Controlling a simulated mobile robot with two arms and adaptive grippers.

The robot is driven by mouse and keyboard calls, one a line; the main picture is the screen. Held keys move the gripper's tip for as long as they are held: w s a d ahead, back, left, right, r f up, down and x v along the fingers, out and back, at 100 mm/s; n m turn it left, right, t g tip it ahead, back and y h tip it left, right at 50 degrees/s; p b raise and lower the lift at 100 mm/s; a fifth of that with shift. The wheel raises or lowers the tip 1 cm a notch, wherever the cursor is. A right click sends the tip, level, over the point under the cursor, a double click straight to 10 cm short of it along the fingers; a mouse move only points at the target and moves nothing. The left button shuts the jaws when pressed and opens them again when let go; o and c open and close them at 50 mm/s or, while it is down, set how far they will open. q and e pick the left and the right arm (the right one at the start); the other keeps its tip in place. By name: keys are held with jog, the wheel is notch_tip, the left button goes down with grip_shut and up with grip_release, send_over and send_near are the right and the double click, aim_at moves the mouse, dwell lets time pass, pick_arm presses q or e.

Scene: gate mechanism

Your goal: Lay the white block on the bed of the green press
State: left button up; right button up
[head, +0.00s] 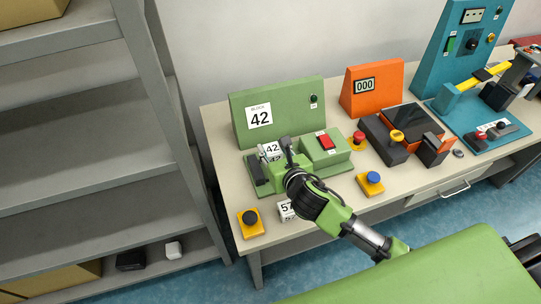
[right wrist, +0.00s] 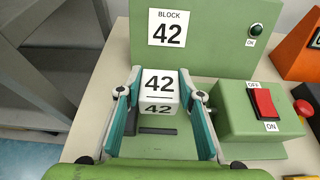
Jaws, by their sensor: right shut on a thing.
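The green press has a back panel (head: 300,98) with a "BLOCK 42" sign, also in the right wrist view (right wrist: 215,35). Its green base with dark bed parts (right wrist: 156,131) lies under my right gripper. The white block (right wrist: 158,92), marked 42, sits between the fingers of my right gripper (right wrist: 163,95). In the head view the white block (head: 271,149) shows partly behind the gripper (head: 273,152). The right gripper is shut on it, over the left part of the press. I cannot tell whether the block touches the bed. My left gripper is not in view.
A red rocker switch (head: 327,142) is on the press's right housing. A second white block (head: 286,210), marked 57, is on the table, partly behind my arm. Yellow-based buttons (head: 251,223) (head: 371,183) stand in front. An orange machine (head: 370,90) stands right, grey shelves (head: 70,130) left.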

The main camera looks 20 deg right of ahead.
aim_at(270, 159)
jog(key=shift+w+a+f, duration=0.1)
jog(key=shift+w+f, duration=0.3)
jog(key=shift+w, duration=0.05)
notch_tip(270, 159, down, 3)
jog(key=shift+w+f, duration=0.1)
jog(key=shift+f, duration=0.05)
jog(key=shift+f, duration=0.1)
jog(key=shift+f, duration=0.55)
jog(key=o, duration=1.3)
jog(key=shift+f, duration=0.15)
jog(key=shift+a, duration=0.1)
